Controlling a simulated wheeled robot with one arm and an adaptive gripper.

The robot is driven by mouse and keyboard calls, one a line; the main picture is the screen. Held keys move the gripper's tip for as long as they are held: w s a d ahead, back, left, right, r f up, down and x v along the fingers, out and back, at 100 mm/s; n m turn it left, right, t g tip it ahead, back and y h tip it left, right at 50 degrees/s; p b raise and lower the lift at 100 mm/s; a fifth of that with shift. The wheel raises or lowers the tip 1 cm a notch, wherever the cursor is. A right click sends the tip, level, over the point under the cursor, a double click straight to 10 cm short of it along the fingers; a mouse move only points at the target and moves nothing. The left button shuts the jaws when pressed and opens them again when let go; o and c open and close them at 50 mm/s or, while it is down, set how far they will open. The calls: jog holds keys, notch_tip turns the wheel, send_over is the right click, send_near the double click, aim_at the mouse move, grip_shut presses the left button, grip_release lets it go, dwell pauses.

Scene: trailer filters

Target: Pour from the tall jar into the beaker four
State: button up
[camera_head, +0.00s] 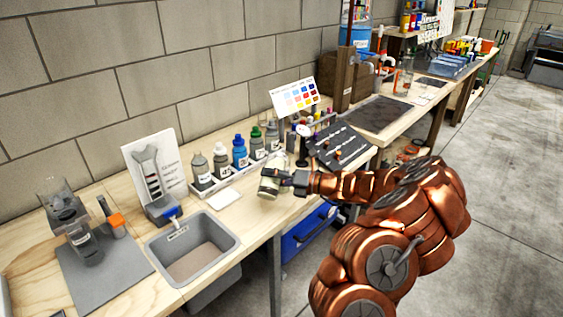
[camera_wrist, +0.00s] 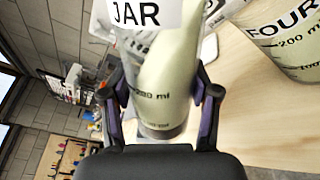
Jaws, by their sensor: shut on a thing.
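The tall clear jar (camera_wrist: 155,75), with a white JAR label and ml marks, is between the two fingers of my gripper (camera_wrist: 162,100) in the wrist view. The gripper is shut on it. Pale greenish liquid in the jar lies along one side with a slanted edge, so the jar is tilted. The beaker marked FOUR (camera_wrist: 290,55) is at the right of the wrist view, apart from the jar in that picture. In the head view a pale vessel (camera_head: 269,183) is at the fingers of my gripper (camera_head: 283,180); I cannot tell jar from beaker there.
A grey basin (camera_head: 193,250) is set in the bench at the left. Several dropper bottles (camera_head: 240,155) stand in a rack behind my gripper. A white card (camera_head: 209,224) lies on the bench. A dark sloped panel (camera_head: 338,147) stands just right of the gripper.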

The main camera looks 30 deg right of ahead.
jog(key=shift+a+r+m+p, duration=0.1)
jog(key=shift+r+m+p, duration=0.45)
jog(key=shift+m+p, duration=0.05)
dwell(1.1)
jog(key=shift+f, duration=0.1)
jog(key=f+n+b, duration=0.2)
jog(key=b, duration=0.1)
jog(key=f+n+b, duration=0.2)
jog(key=n+b, duration=0.1)
jog(key=b, duration=0.1)
jog(key=shift+w+d+f, duration=0.1)
jog(key=shift+d+f, duration=0.1)
jog(key=shift+f, duration=0.2)
jog(key=shift+a+f+n+t+b, duration=0.2)
jog(key=shift+n+t+b, duration=0.1)
jog(key=shift+n+b, duration=0.25)
jog(key=shift+r, duration=0.25)
jog(key=shift+n, duration=0.25)
jog(key=shift+s+f, duration=0.15)
jog(key=shift+s, duration=0.05)
